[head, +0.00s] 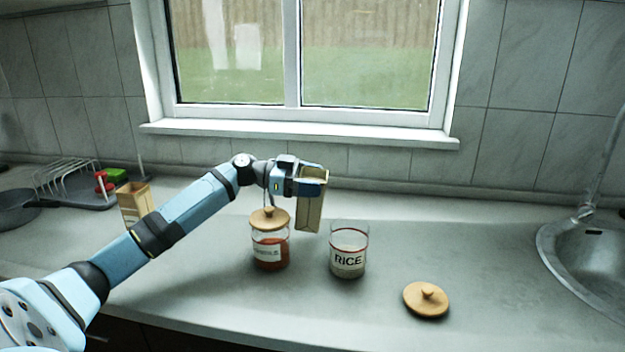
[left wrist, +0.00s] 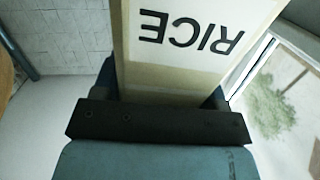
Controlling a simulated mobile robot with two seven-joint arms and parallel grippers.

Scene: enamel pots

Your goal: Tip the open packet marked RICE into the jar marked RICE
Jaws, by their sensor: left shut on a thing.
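The tan RICE packet (head: 309,214) is held upright in my left gripper (head: 308,185), above the counter between the two jars and slightly behind them. In the left wrist view the packet (left wrist: 190,65) shows its RICE lettering upside down between the fingers. The glass jar marked RICE (head: 348,262) stands open on the counter, to the right of and below the packet, with pale contents low inside. A round wooden lid (head: 426,299) lies on the counter to the right of this jar. My right gripper is not in view.
A lidded jar with red contents (head: 270,250) stands just left of the RICE jar. Another tan packet (head: 134,203) stands behind my left arm. A dish rack (head: 66,178) and pan (head: 18,211) are far left, a sink (head: 590,255) far right. Counter right of the lid is clear.

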